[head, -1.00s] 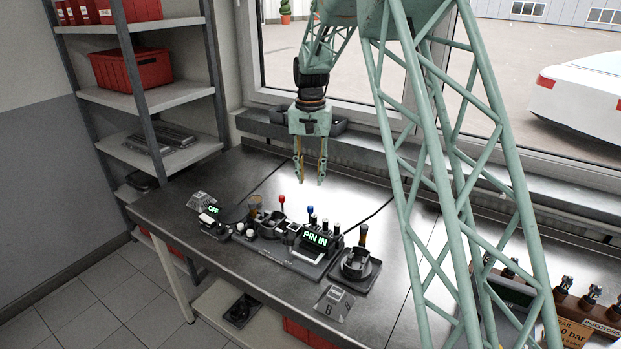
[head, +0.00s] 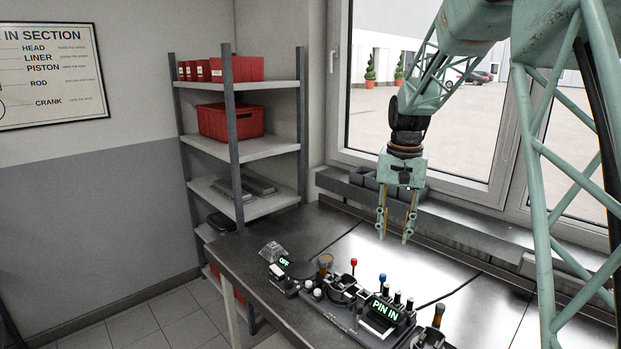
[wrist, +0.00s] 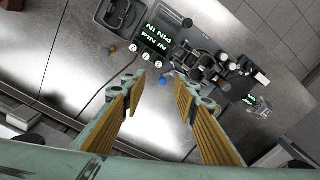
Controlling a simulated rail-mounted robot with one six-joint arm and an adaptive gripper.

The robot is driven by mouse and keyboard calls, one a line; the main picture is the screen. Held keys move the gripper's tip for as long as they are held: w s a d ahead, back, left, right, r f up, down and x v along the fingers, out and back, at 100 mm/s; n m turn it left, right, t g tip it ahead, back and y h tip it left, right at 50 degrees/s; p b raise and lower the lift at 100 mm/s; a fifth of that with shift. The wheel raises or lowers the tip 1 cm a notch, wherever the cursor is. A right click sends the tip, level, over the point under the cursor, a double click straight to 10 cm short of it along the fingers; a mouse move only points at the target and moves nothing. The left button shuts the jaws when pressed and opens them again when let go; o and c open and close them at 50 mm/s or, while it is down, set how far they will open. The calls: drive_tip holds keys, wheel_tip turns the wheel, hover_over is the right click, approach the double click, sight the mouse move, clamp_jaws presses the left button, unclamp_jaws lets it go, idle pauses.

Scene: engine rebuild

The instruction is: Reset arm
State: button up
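My gripper (head: 396,238) hangs from my green lattice arm above the back of the dark metal workbench (head: 335,222). Its two fingers point down and stand apart with nothing between them. In the wrist view, the gripper's wood-coloured finger pads (wrist: 163,118) are also apart, with bare bench between them. The fixture with the green "PIN IN" display (head: 386,312) stands on the bench in front of the gripper, and the gripper does not touch it. A smaller unit with an "OFF" display (head: 284,262) stands to its left.
A shelf rack with red bins (head: 228,122) stands left of the bench. A window (head: 440,120) and its sill are close behind the gripper. Red and blue knobs (head: 382,278) stick up from the fixture. The bench's back strip below the gripper is clear.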

drive_tip(key=s+a+r+n+t+b, duration=0.1)
drive_tip(key=s+r, duration=0.5)
drive_tip(key=s, duration=0.6)
drive_tip(key=s+a+r+n+t+b, duration=0.1)
drive_tip(key=s+r, duration=0.5)
drive_tip(key=s, duration=0.6)
drive_tip(key=s+f+n+b, duration=0.1)
drive_tip(key=s+f, duration=0.1)
drive_tip(key=s, duration=1.2)
drive_tip(key=s+f+n+t+b, duration=0.1)
drive_tip(key=s, duration=1.3)
drive_tip(key=shift+a+f, duration=0.3)
drive_tip(key=shift+f, duration=0.05)
